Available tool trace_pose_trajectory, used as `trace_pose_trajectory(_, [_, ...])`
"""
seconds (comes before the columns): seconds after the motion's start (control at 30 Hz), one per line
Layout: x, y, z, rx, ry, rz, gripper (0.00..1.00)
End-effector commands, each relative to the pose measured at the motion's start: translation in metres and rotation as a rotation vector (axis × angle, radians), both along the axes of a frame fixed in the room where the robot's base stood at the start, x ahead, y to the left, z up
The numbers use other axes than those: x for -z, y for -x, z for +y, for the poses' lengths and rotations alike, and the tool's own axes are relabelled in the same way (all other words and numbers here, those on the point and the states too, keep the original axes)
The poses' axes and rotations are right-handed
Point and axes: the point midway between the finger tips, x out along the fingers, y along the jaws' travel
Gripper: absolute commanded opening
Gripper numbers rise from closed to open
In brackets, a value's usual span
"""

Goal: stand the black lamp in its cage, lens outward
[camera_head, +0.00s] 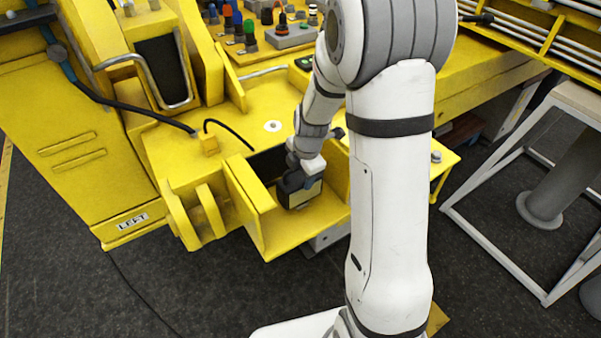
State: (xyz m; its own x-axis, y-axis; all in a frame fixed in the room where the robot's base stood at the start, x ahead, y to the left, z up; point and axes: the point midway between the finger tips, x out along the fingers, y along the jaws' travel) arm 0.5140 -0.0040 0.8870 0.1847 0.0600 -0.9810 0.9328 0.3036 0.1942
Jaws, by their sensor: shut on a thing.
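The black lamp (291,197) is in the open yellow cage (257,222) at the front of the yellow machine. A pale lens face (304,195) on it is turned toward the cage's open front. My gripper (307,173) comes down from above and is shut on the lamp's top. My fingers are small and partly hidden here. The lamp looks roughly upright, close to the cage floor. I cannot tell whether its base touches the floor.
Yellow plates stand left of the cage. Several coloured knobs and switches (285,30) are at the back. A white-framed stand (490,205) is at right. Dark floor lies in front.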

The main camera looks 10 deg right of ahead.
Motion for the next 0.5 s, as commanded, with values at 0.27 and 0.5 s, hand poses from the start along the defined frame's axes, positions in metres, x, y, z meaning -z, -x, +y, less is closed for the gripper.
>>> trace_pose_trajectory(0.27, [0.0023,-0.0011,-0.0002,0.000,0.000,-0.004,0.00])
trace_pose_trajectory(0.5, [0.0027,-0.0008,-0.0003,0.000,0.000,-0.002,0.56])
